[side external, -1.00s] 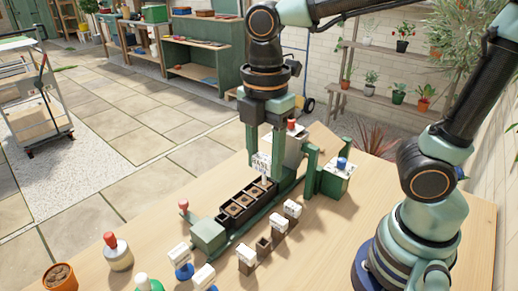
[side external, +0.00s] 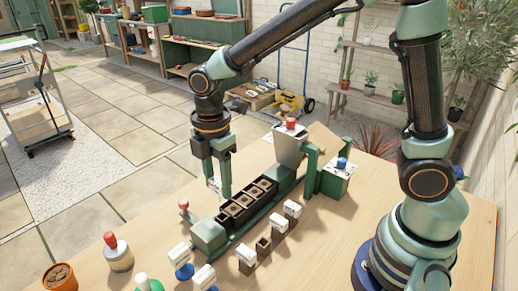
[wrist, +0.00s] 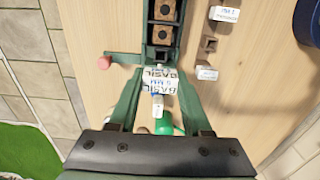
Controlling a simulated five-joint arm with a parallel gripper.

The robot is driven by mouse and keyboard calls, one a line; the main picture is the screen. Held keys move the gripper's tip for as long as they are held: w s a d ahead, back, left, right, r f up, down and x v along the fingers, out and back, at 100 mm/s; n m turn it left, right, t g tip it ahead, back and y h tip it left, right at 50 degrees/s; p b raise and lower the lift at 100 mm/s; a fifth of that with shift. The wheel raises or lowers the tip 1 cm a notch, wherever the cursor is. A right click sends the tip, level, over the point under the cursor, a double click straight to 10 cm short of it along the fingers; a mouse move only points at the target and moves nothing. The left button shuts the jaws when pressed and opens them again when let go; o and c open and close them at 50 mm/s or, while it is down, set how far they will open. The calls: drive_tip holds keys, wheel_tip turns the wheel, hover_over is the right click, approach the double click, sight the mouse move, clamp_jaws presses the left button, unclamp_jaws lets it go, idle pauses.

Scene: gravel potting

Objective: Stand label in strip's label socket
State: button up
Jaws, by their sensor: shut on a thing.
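My gripper (side external: 220,190) is shut on a white label (wrist: 158,80) with the printed words BASIL 5 MM. The label sits between the two green fingers, and part of it shows beside them in the side view (side external: 213,186). The black strip (side external: 226,216) holds several brown square cells in a row on a green fixture. In the wrist view the strip (wrist: 149,30) runs up from just beyond the label. A small dark block (wrist: 158,54) lies at its near end; I cannot tell if this is the label socket. The label appears held above the fixture.
White labels on small blocks (side external: 247,257) stand in front. A hopper (side external: 290,145) and a blue-knobbed box (side external: 337,178) stand at the far end.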

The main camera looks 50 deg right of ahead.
sight(220, 196)
drive_tip(key=shift+f, duration=2)
drive_tip(key=shift+f, duration=1.8)
idle(0.6)
drive_tip(key=o, duration=1.5)
drive_tip(key=shift+c, duration=0.2)
drive_tip(key=shift+r, duration=3.5)
